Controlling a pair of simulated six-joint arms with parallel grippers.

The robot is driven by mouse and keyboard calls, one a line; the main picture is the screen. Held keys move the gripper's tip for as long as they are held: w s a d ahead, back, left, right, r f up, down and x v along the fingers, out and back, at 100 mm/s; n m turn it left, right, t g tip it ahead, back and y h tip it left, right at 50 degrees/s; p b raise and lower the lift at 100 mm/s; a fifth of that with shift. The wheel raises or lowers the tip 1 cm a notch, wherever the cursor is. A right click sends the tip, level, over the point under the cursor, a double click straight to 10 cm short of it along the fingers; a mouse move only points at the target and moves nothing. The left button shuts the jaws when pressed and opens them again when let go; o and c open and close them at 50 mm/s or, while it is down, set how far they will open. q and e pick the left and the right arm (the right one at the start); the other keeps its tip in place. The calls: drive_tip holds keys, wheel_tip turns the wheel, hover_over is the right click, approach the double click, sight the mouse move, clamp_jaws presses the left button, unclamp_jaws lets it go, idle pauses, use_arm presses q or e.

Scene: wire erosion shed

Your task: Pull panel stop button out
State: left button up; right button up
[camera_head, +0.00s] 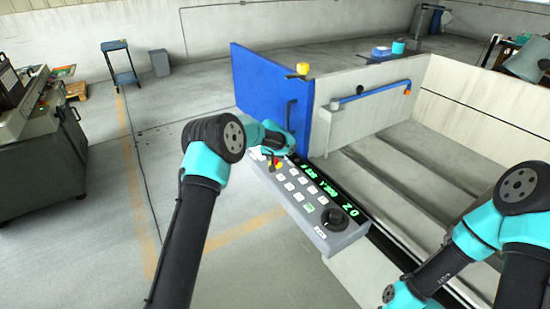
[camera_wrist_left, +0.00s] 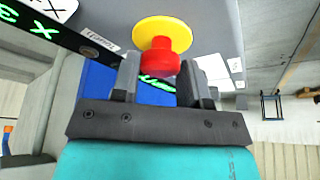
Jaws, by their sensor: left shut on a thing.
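The red stop button (camera_wrist_left: 160,58) sits in front of a round yellow plate (camera_wrist_left: 166,27) on the grey control panel (camera_wrist_left: 222,18) in the left wrist view. My left gripper (camera_wrist_left: 158,72) has one finger on each side of the red button and is shut on it. In the head view the red and yellow of the button (camera_head: 275,165) show at the far end of the panel (camera_head: 335,238), just below my left gripper (camera_head: 270,155), which is partly hidden by its own wrist. My right arm comes in at the lower right; its gripper is not seen.
The panel carries several white keys, a green display (camera_head: 327,187) and a black knob (camera_head: 334,218) at its near end. A blue door (camera_head: 268,88) with a dark handle stands just behind my left gripper. A pale-walled tank (camera_head: 450,125) lies to the right.

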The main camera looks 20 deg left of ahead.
use_arm(q)
clamp_jaws()
drive_tip(key=shift+r, duration=0.65)
drive_tip(key=o, duration=1.1)
unclamp_jaws()
drive_tip(key=v, duration=1.7)
drive_tip(key=shift+r, duration=0.2)
